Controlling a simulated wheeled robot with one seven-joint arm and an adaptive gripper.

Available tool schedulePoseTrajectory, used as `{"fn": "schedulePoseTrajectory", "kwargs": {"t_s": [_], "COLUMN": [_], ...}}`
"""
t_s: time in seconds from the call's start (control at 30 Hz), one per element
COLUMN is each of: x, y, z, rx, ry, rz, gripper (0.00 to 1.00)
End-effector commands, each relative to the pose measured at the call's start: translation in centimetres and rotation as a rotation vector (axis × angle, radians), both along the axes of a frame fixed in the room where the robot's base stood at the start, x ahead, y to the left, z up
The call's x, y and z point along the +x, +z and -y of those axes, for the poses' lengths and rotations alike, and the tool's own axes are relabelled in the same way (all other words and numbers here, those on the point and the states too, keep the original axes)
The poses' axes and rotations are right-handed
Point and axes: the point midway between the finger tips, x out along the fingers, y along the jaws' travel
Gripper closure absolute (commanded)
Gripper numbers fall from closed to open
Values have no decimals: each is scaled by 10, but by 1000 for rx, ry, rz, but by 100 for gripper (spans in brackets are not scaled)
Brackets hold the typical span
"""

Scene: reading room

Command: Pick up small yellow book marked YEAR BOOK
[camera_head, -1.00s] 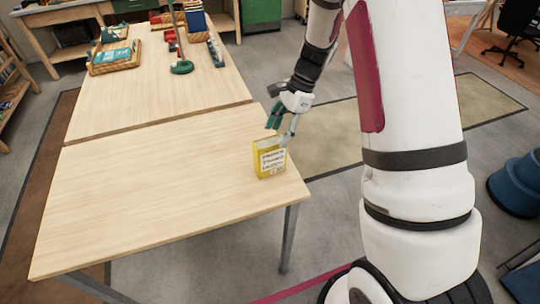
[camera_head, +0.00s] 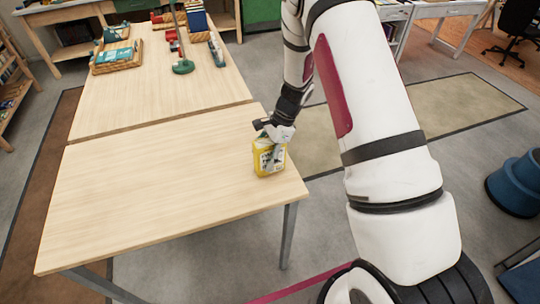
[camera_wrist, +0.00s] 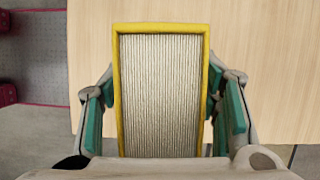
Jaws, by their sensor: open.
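The small yellow book (camera_head: 264,166) stands upright near the right front corner of the wooden table (camera_head: 150,200). In the wrist view the book (camera_wrist: 160,95) shows its yellow cover edges and pale page block. My gripper (camera_head: 270,148) is at the book, reaching down from above. In the wrist view my gripper (camera_wrist: 165,112) is open, with one green-padded finger on each side of the book.
A second table (camera_head: 150,80) adjoins behind, with a wicker tray (camera_head: 117,57) and a green-based stand (camera_head: 183,67). The table's right edge is close to the book. The middle of the front table is clear. A blue stool (camera_head: 515,185) stands at the right.

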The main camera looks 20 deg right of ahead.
Motion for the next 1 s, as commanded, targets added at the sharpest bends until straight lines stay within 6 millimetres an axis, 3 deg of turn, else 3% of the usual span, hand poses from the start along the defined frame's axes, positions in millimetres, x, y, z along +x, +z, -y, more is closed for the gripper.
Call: {"fn": "schedulePoseTrajectory", "kwargs": {"t_s": [0.13,0.3,0.4,0.77,1.0], "x": [0,0,0,1,2], "y": [0,0,0,4,23], "z": [0,0,0,0,0], "rx": [0,0,0,0,-1], "ry": [0,0,0,0,0], "rz": [1,0,0,2,5], "gripper": [43,82,100,100,100]}}
